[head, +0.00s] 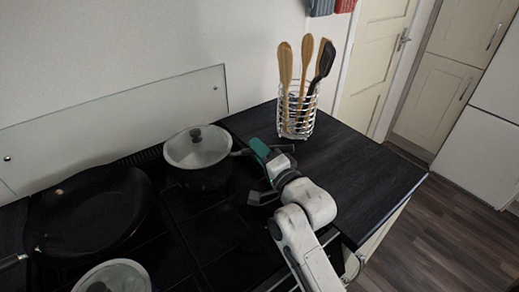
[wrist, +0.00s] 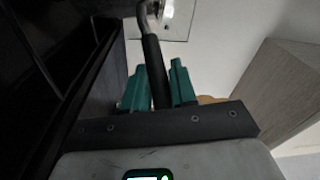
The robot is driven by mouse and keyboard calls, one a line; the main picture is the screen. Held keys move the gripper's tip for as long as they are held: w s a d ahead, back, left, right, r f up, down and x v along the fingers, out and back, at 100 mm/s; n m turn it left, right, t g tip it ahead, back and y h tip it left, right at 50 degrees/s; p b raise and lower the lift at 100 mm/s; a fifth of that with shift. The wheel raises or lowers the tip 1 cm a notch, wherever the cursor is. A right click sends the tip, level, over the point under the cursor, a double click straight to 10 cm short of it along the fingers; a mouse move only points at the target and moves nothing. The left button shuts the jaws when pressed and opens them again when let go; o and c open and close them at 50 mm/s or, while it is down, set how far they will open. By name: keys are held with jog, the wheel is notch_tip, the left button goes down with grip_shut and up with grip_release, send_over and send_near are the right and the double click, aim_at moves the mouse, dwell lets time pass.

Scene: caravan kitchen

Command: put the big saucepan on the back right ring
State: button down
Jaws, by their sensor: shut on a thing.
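A dark saucepan (head: 203,177) with a glass lid (head: 198,147) and black knob is at the back right of the black hob (head: 215,235). It looks upright; I cannot tell whether its base touches the hob. Its handle points right, towards my gripper (head: 263,153). In the wrist view the black handle (wrist: 154,62) runs between the teal fingers of my gripper (wrist: 158,88), which are shut on it. A second lidded pan (head: 125,274) stands at the front, cut off by the picture's lower edge.
A black frying pan (head: 92,208) lies on the left of the hob. A glass splashback (head: 110,120) stands behind. The worktop's right part is clear.

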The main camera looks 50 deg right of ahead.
jog(key=c, duration=1.3)
grip_release()
jog(key=shift+f, duration=0.1)
jog(key=o, duration=0.4)
jog(key=b+v, duration=0.1)
jog(key=v, duration=1.1)
jog(key=shift+b, duration=0.4)
